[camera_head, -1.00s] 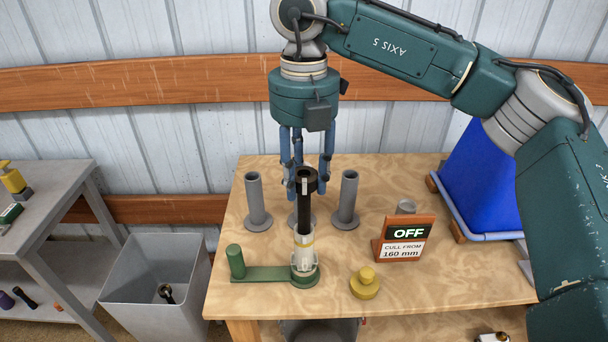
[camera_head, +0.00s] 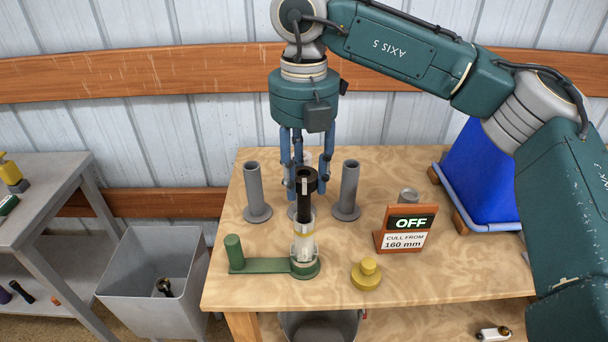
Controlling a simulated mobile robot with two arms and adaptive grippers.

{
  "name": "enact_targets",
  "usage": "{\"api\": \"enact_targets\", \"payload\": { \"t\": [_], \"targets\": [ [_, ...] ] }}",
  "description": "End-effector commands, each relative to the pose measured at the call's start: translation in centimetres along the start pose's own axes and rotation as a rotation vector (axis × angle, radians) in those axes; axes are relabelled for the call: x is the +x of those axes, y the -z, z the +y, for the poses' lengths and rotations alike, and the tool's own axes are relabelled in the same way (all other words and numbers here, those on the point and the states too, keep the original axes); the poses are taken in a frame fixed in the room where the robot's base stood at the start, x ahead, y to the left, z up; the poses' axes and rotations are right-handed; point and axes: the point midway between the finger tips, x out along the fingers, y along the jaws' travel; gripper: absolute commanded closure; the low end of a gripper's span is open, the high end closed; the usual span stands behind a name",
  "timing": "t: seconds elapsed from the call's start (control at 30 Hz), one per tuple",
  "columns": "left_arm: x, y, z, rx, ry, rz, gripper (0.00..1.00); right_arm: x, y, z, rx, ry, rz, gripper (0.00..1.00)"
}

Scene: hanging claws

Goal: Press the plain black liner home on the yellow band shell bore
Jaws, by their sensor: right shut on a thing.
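The plain black liner (camera_head: 305,205) stands upright, its wide ringed head at the top. Its lower end is inside the bore of the pale shell (camera_head: 303,248), which has a yellow band. A length of black shaft still shows between the head and the shell. The shell stands upright in the round cup of a green holder (camera_head: 266,267) on the table. My right gripper (camera_head: 306,183) comes down from above with its blue fingers shut around the liner's head. The exact finger contact is partly hidden. My left gripper is not in view.
Grey flanged posts stand left (camera_head: 257,192) and right (camera_head: 348,190), with another behind the shell. A blue bin (camera_head: 485,185) is at the back right; a grey bin (camera_head: 150,270) stands left of the table.

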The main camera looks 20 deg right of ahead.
Motion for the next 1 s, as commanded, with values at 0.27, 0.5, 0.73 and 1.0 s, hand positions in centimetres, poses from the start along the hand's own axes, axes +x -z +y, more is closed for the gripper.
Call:
{"api": "enact_targets", "payload": {
  "t": [0.27, 0.5, 0.73, 1.0],
  "targets": [
    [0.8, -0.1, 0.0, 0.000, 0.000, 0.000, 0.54, 1.0, 0.0, 0.0, 0.000, -0.001, 0.000, 1.00],
    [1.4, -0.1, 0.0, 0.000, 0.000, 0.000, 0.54, 1.7, 0.0, 0.0, 0.000, -0.001, -0.001, 1.00],
    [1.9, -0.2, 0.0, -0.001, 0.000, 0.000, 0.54, 2.4, 0.0, 0.0, 0.001, -0.001, -0.001, 1.00],
    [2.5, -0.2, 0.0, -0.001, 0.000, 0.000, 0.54, 3.2, 0.0, 0.0, 0.001, -0.001, -0.001, 1.00]
  ]
}}
